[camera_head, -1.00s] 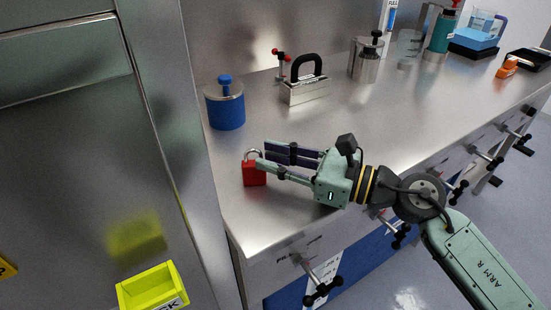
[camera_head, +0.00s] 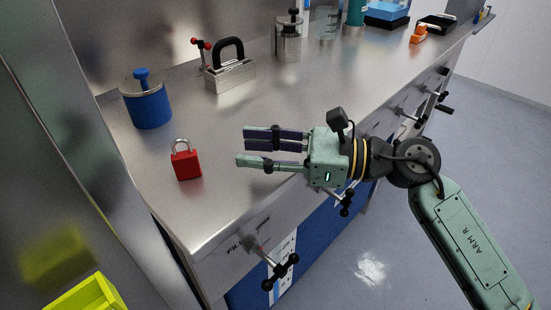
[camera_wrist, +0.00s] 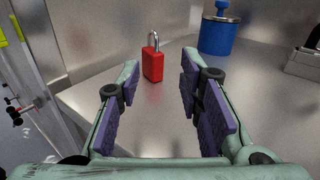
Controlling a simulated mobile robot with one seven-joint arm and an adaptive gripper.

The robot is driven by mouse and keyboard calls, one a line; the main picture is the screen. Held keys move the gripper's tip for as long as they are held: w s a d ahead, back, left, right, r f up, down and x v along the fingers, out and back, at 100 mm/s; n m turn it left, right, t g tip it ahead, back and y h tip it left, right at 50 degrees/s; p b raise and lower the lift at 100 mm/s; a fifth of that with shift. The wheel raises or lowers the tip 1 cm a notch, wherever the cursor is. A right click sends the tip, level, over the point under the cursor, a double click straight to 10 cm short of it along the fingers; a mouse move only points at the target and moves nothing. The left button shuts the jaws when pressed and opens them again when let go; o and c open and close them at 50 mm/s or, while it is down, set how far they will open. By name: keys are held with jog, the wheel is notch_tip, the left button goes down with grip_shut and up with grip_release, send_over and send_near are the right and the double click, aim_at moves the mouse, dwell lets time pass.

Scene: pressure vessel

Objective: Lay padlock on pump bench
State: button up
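The red padlock (camera_head: 186,164) with a silver shackle stands upright on the steel bench (camera_head: 230,190), near its left front corner. It also shows in the wrist view (camera_wrist: 152,65), ahead of and between the fingers. My gripper (camera_head: 242,150) is to the right of the padlock in the head view, apart from it. Its fingers are spread with nothing between them; the wrist view also shows the open fingers (camera_wrist: 155,100). The bench front carries a label that I can read only in part.
A blue canister (camera_head: 146,103) stands behind the padlock. A steel block with a black handle (camera_head: 230,70) and a steel pot (camera_head: 288,38) stand further back. A yellow bin (camera_head: 88,294) is at the lower left. Clamp handles (camera_head: 279,270) stick out of the bench front.

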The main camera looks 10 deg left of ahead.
jog(key=d, duration=0.3)
jog(key=shift+s+d+b, duration=0.1)
jog(key=shift+b, duration=0.2)
dwell(0.4)
